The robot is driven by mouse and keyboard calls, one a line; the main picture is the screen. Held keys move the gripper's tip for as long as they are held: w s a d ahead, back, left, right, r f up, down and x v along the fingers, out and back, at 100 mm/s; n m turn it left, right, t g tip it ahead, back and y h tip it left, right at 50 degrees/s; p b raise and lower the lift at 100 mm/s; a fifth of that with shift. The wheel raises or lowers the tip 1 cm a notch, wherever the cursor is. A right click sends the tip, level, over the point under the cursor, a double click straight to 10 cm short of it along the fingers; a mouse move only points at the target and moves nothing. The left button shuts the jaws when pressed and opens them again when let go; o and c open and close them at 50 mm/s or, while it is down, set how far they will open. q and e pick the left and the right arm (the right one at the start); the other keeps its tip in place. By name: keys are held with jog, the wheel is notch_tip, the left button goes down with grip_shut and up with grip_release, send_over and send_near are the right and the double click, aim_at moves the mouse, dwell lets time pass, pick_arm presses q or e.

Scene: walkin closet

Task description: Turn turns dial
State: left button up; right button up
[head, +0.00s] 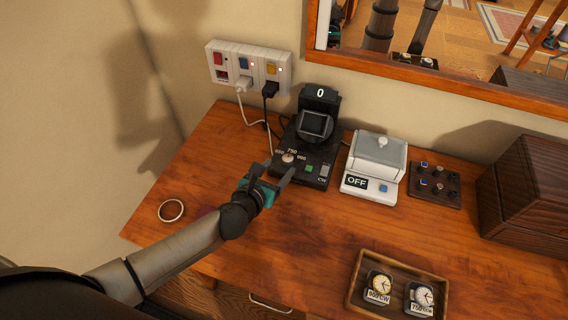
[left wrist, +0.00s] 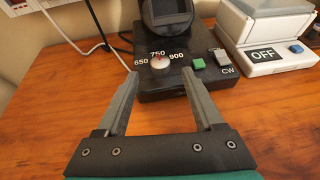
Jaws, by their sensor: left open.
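The turns dial is a small round pale knob (head: 288,157) on the front left of a black watch winder (head: 316,168). The marks 650, 750 and 900 stand around it. It also shows in the left wrist view (left wrist: 160,62), with a red mark on it. A green button and a grey switch marked CW sit to its right. The winder's display reads 0. My left gripper (head: 279,174) is open and empty, just in front of the dial and apart from it. In the left wrist view the dial appears between and beyond the fingertips (left wrist: 164,85). My right gripper is out of view.
A white and grey box marked OFF (head: 370,188) stands right of the winder. Beyond it are a small dark panel with knobs (head: 435,185) and a dark wooden box (head: 522,200). A tray (head: 353,297) holds two watches. A power strip (head: 248,66) with cords is on the wall.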

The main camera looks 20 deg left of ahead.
aim_at(286, 160)
pick_arm(q)
jog(key=shift+b+x, duration=0.65)
jog(key=shift+x, duration=1.65)
grip_shut()
